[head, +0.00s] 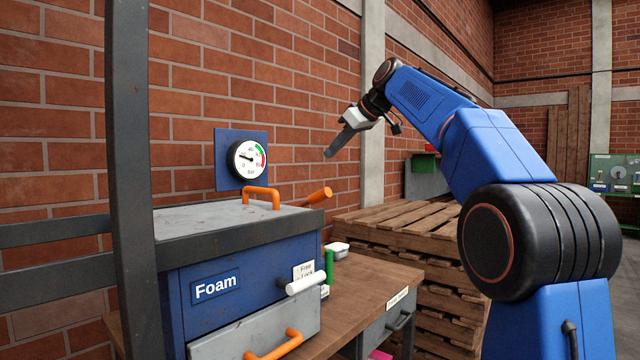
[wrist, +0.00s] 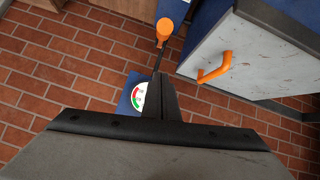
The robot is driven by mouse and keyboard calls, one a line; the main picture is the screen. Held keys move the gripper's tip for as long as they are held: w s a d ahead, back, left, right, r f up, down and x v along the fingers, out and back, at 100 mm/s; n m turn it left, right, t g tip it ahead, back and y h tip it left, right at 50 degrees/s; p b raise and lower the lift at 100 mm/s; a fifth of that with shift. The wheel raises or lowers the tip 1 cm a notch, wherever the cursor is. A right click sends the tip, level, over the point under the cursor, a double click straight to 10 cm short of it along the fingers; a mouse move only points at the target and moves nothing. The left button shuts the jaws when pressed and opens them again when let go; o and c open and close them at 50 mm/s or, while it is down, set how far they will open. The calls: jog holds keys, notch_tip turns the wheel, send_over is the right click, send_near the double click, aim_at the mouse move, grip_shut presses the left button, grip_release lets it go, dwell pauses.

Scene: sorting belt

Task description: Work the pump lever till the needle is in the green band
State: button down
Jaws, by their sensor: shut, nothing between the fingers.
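The round white gauge (head: 247,158) is on a blue plate on the brick wall. Its needle points left, in the white part, away from the green band at the dial's upper right. The gauge is partly hidden by my gripper in the wrist view (wrist: 138,98). The pump lever (head: 319,195) has an orange grip and slants up to the right behind the blue box; in the wrist view its grip (wrist: 165,27) and dark rod show ahead of my fingers. My gripper (head: 329,153) is shut and empty, in the air above the grip and apart from it.
A blue Foam box (head: 240,300) with an orange lid handle (head: 262,194) stands in front of the gauge. A white-gripped handle (head: 306,283) sits by a Free/Lock label. A wooden bench (head: 372,274) and stacked pallets (head: 440,245) are at right. A grey post (head: 130,150) stands left.

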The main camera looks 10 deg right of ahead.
dwell(0.3)
jog(key=w+a+f, duration=0.1)
jog(key=w+f, duration=0.1)
jog(key=f, duration=0.1)
jog(key=w+a+f, duration=0.1)
jog(key=w+f, duration=0.1)
jog(key=f, duration=0.1)
jog(key=w+a+f, duration=0.1)
jog(key=f, duration=0.1)
jog(key=shift+w+f, duration=0.4)
jog(key=shift+d+f, duration=0.2)
jog(key=shift+f, duration=0.3)
jog(key=shift+s, duration=0.1)
